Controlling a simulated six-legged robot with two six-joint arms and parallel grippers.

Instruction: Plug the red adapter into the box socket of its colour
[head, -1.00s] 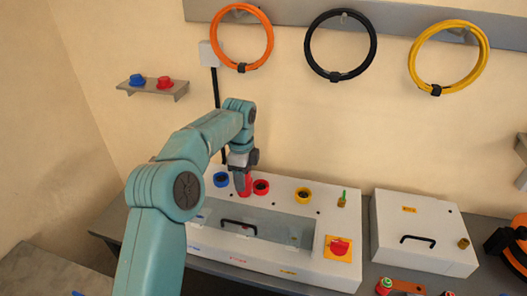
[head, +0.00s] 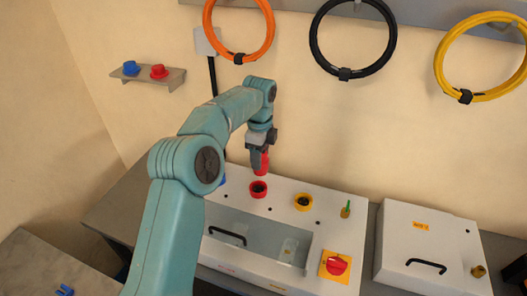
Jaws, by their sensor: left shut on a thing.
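My left gripper (head: 260,155) is shut on the red adapter (head: 262,166) and holds it upright, pointing down. The adapter is above and slightly behind the red socket (head: 258,189) on top of the white box (head: 323,217). It appears apart from the socket, though the exact height gap is hard to judge. The yellow socket (head: 303,201) is to the right of the red one. My right gripper is not in view.
A wall shelf (head: 150,82) holds a blue piece (head: 131,68) and a red piece (head: 158,72). A second white box (head: 428,240) stands to the right. Orange, black and yellow cable coils hang on the wall.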

